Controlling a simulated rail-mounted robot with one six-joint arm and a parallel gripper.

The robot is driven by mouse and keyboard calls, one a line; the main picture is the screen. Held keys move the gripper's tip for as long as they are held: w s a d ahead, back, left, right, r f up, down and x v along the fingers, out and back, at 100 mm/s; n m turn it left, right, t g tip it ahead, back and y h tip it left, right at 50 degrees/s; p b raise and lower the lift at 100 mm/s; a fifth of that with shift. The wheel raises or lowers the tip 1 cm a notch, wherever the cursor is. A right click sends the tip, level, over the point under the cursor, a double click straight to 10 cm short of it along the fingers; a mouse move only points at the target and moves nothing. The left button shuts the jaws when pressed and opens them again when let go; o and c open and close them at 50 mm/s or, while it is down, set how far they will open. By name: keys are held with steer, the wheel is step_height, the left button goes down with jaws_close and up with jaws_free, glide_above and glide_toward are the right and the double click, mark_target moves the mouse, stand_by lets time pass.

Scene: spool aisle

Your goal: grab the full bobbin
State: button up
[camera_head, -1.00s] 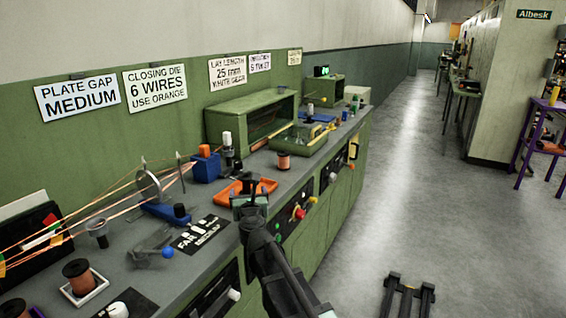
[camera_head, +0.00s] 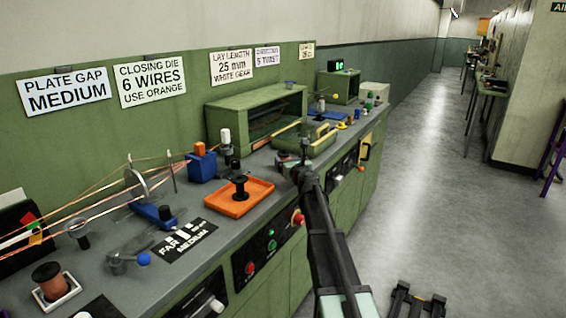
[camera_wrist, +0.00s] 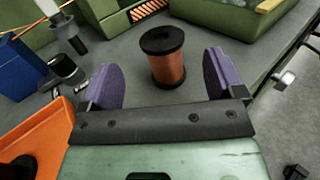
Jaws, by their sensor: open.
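A full bobbin wound with copper wire (camera_wrist: 168,68), with black flanges, stands upright on the grey bench top in the wrist view. My gripper (camera_wrist: 165,80) is open, its two purple-padded fingers apart on either side of and just short of the bobbin, with nothing held. In the head view my gripper (camera_head: 298,165) is over the bench just right of the orange tray, and it largely hides that bobbin. An empty black bobbin (camera_head: 240,186) stands in the orange tray (camera_head: 261,191).
Another copper bobbin (camera_head: 48,278) sits in a white square holder at the near left. A blue block (camera_head: 202,167) and a green-framed enclosure (camera_head: 250,120) stand behind. Knobs (camera_head: 298,218) line the bench front. The aisle floor (camera_head: 430,200) at right is clear.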

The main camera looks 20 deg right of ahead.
mark_target(287, 156)
steer(key=w, duration=0.6)
steer(key=shift+w+d, duration=0.35)
steer(key=shift+d, duration=0.05)
steer(key=shift+s, duration=0.1)
steer(key=shift+c, duration=0.5)
steer(key=c, duration=1.1)
